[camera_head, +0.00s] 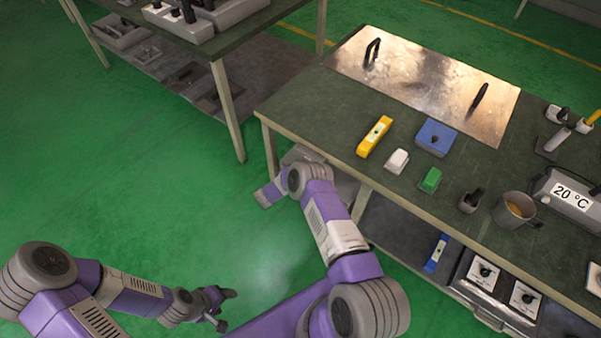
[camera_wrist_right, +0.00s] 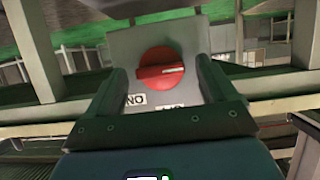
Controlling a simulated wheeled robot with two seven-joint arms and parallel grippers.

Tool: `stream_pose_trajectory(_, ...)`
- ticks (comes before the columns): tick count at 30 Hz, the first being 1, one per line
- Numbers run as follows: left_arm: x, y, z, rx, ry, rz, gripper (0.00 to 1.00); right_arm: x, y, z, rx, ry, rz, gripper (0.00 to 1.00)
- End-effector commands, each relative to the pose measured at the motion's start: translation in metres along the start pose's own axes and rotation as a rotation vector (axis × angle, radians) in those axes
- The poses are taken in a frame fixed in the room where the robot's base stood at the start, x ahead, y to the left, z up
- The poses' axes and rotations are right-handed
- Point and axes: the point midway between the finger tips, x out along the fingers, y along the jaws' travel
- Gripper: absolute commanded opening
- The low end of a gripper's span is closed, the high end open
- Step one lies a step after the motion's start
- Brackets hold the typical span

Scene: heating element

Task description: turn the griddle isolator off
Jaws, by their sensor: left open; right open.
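In the right wrist view, a red rotary knob (camera_wrist_right: 162,70) sits on a grey isolator box (camera_wrist_right: 125,45). My left gripper (camera_head: 225,308) is open and empty above the floor.
The dark table (camera_head: 312,105) bears a shiny griddle plate (camera_head: 425,80) with two black handles, yellow, white, green and blue items, a mug (camera_head: 512,211) and a 20 °C display (camera_head: 572,197). A lower shelf holds two dial boxes. A second table stands upper left. Open green floor lies left.

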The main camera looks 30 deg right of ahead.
Motion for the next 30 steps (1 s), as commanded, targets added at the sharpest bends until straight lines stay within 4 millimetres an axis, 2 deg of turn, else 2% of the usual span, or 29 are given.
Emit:
stream_pose_trajectory(5,-0.002,0.001,0.000,0.000,0.000,0.000,0.62,-0.004,0.000,-0.001,0.001,0.000,-0.001,0.85)
stream_pose_trajectory(18,-0.024,0.009,0.001,0.000,0.000,0.000,0.62,-0.069,-0.001,-0.002,-0.002,0.000,-0.002,0.85)
stream_pose_trajectory(30,-0.025,0.009,0.001,0.000,0.000,0.000,0.62,-0.076,0.000,0.000,0.000,0.000,0.000,0.85)
